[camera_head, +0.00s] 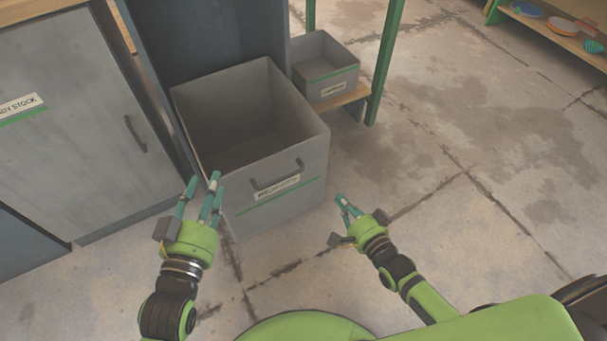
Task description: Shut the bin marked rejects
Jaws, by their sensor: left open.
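A large grey bin (296,207) stands pulled out of a dark cabinet, open at the top and empty as far as I see. Its front has a dark handle (277,176), a green stripe and a small label too blurred to read surely. My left gripper (202,188) is open and empty, in front of the bin's left front edge; whether it touches cannot be told. My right gripper (345,205) is in front of and to the right of the bin, apart from it; its fingers are small and close together in view.
A smaller grey box (326,72) with a label sits on a wooden shelf behind the bin. A grey cabinet (75,120) labelled stock stands at left. A shelf with plates (562,26) is at the far right. The concrete floor at right is clear.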

